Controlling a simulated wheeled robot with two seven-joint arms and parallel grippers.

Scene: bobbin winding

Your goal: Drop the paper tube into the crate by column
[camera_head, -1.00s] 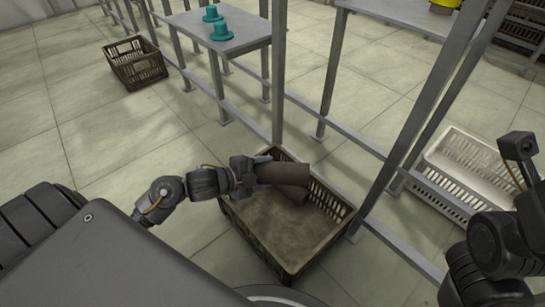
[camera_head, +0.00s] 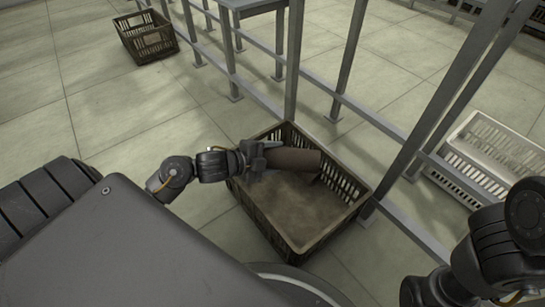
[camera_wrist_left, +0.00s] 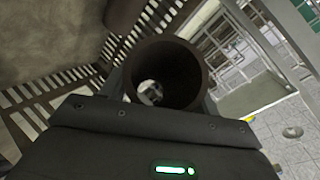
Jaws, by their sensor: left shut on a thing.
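My left gripper (camera_head: 258,156) is shut on a brown paper tube (camera_head: 294,160), held near its left end. The tube lies roughly level over the back part of a dark slatted crate (camera_head: 331,234), beside the grey column (camera_head: 294,70). In the left wrist view the held tube (camera_wrist_left: 166,75) is seen end-on, hollow, between the fingers. A second dark tube (camera_wrist_left: 122,14) shows at the top there, inside the crate; in the head view the held tube mostly hides it. My right arm is at the lower right, but its gripper cannot be made out.
A grey metal frame with rails and posts (camera_head: 350,70) runs behind the crate. Another dark crate (camera_head: 148,40) stands at the far left. A white crate (camera_head: 490,155) stands at the right. Tiled floor is clear to the left.

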